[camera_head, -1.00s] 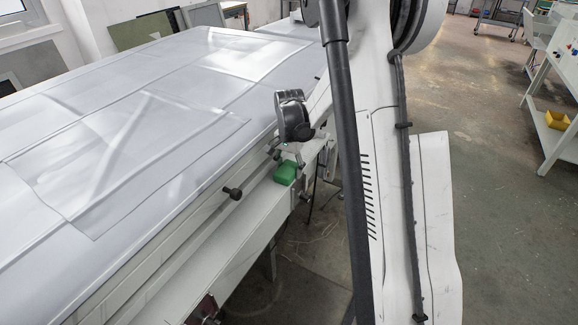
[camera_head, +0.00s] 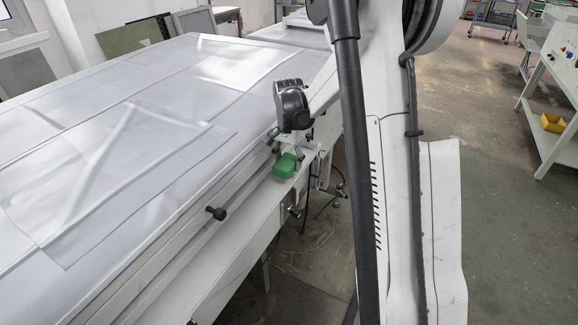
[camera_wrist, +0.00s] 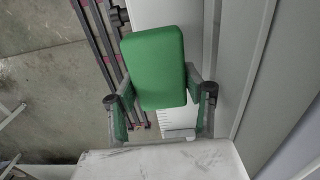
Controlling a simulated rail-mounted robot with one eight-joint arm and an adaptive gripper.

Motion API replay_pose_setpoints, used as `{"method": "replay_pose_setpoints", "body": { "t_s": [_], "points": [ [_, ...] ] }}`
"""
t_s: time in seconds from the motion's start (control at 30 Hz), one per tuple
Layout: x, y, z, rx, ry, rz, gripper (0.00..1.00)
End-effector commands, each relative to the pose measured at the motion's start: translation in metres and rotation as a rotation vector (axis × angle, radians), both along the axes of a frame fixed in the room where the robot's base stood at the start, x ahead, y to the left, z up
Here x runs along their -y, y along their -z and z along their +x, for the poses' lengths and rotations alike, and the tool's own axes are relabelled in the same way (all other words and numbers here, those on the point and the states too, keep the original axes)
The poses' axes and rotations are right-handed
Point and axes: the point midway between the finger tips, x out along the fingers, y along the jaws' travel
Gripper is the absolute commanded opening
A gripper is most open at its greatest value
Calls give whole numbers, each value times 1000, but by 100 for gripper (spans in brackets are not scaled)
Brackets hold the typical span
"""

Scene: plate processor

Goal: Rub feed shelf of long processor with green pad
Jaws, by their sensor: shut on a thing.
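The long processor (camera_head: 120,150) fills the left of the head view, with a large pale flat top. Its white feed shelf (camera_head: 232,240) runs along the near right side, below the top's edge. My gripper (camera_head: 289,152) is over the far part of this shelf, pointing down. It is shut on the green pad (camera_head: 285,165), which is at shelf height; I cannot tell whether it touches the surface. In the wrist view the pad (camera_wrist: 153,66) sits between the two fingers, beside a white surface (camera_wrist: 182,14). The pad's underside is hidden.
A dark knob (camera_head: 216,213) sticks out from the processor's side above the shelf. Cables and fittings (camera_head: 325,195) hang just beyond the pad. A white workbench (camera_head: 555,90) with a yellow bin (camera_head: 553,123) stands at far right.

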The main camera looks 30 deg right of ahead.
Motion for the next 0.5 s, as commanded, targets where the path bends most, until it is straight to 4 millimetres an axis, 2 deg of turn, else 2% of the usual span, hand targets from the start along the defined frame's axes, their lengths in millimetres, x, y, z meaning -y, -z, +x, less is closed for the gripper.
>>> {"method": "replay_pose_setpoints", "body": {
  "t_s": [0.3,0.5],
  "points": [
    [-2,-31,0,0,-3,0,16],
    [-3,-42,1,0,-4,0,16]
  ]
}}
